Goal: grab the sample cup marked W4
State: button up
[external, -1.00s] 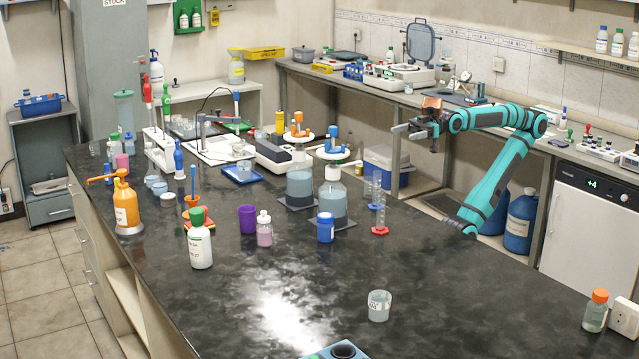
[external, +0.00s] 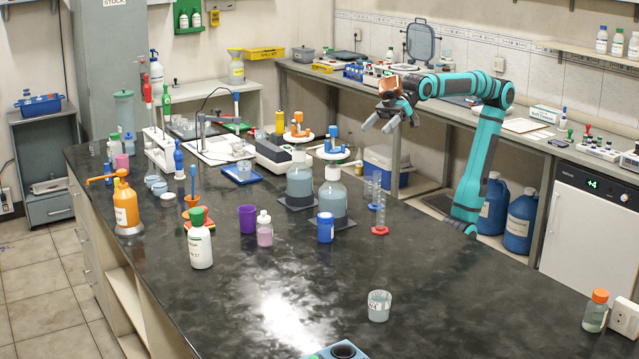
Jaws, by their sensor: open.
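A small clear sample cup (external: 379,306) with a white label stands upright near the front of the dark bench. Its marking is too small to read surely as W4. My gripper (external: 375,127) is open and empty, raised in the air beyond the bench's far right side. It is well apart from the cup, with its fingers pointing down and to the left. Nothing hides the cup.
An orange-capped bottle (external: 596,312) stands at the right edge. The bench around the cup is clear.

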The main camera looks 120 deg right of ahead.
jog(key=w+a+g, duration=0.3)
jog(key=w+a, duration=0.6)
jog(key=w, duration=0.4)
jog(key=g+h, duration=0.2)
jog(key=g, duration=0.7)
send_over(379, 304)
jog(key=s+d, duration=0.2)
notch_tip(379, 304, down, 22)
jog(key=shift+m, duration=0.4)
jog(key=shift+w+f, duration=0.1)
jog(key=shift+f, duration=3.55)
